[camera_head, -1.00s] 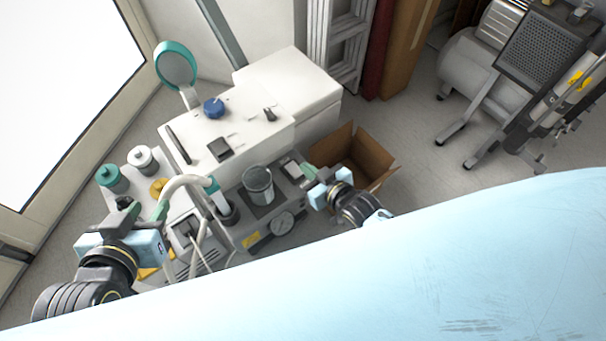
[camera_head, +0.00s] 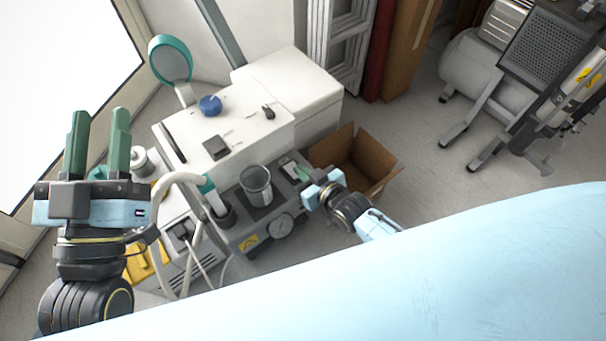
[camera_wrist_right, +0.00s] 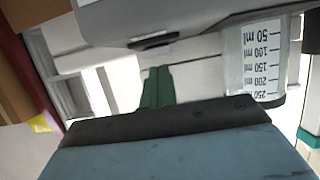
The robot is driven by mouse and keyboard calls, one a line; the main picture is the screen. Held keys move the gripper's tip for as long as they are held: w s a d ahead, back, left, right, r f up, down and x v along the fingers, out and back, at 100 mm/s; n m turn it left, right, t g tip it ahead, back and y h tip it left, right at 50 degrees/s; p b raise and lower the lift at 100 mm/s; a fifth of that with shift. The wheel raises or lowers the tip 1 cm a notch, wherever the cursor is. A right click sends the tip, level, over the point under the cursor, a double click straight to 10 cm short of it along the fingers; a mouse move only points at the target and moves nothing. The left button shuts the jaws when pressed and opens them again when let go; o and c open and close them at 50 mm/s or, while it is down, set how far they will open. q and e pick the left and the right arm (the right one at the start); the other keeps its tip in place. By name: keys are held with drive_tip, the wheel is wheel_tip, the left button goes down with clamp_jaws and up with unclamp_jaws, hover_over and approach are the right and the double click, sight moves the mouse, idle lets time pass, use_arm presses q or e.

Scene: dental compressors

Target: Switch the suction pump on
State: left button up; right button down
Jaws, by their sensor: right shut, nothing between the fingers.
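The suction pump (camera_head: 247,234) is a grey unit with a round gauge (camera_head: 283,224), a clear jar (camera_head: 256,185) and a hose. My right gripper (camera_head: 290,172) is at the pump's right end, beside a small pale panel on its top. Its green fingers are shut and empty; they also show in the right wrist view (camera_wrist_right: 157,86). That view shows the jar (camera_wrist_right: 254,62) with ml marks and a dark slot-like part (camera_wrist_right: 153,41) on a grey surface. I cannot tell whether the fingers touch the pump. My left gripper (camera_head: 99,115) is open, raised at the left.
A white cabinet unit (camera_head: 290,95) with a blue knob (camera_head: 210,105) stands behind the pump. An open cardboard box (camera_head: 375,180) is on the floor to the right. A compressor (camera_head: 480,75) stands at the back right. Floor between box and compressor is clear.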

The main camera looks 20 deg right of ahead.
use_arm(q)
drive_tip(key=shift+s+r+t, duration=0.3)
drive_tip(key=shift+r+t, duration=0.1)
drive_tip(key=shift+r, duration=0.2)
use_arm(e)
drive_tip(key=shift+f, duration=0.25)
